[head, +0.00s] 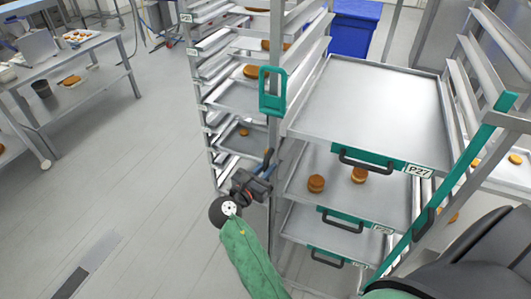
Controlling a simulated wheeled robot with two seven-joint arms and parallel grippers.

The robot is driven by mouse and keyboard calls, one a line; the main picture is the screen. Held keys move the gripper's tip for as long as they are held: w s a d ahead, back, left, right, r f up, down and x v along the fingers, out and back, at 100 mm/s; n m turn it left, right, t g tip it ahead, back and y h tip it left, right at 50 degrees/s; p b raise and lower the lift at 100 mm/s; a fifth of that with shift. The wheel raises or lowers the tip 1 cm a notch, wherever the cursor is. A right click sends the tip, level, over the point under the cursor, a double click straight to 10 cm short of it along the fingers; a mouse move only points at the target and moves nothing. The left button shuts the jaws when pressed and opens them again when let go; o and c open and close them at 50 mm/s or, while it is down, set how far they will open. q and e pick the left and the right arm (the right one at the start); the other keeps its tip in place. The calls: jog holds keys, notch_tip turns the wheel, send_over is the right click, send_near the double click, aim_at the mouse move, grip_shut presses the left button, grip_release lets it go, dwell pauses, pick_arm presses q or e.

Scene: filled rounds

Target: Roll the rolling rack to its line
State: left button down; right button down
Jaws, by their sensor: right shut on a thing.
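The rolling rack (274,190) stands close in front of me, a metal frame with teal parts. It holds trays with dark handles; the top tray (370,105) is empty and carries a label P27. A teal handle (272,92) sits high on its left front post. I cannot make out a clear line for the rack; a grey strip (88,265) lies on the floor at lower left.
Another rack of trays (205,90) stands just behind to the left. A metal table (105,55) with food stands at upper left, and a blue bin (354,28) at the back. Round brown items (316,183) lie on a lower tray. The floor at left is open.

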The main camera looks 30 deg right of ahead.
pick_arm(q)
jog(key=shift+w+a+r, duration=0.2)
jog(key=shift+a+r, duration=0.05)
jog(key=shift+a, duration=0.15)
pick_arm(e)
jog(key=shift+v, duration=0.95)
jog(key=shift+s, duration=0.2)
jog(key=c, duration=1.5)
grip_release()
jog(key=shift+o, duration=0.2)
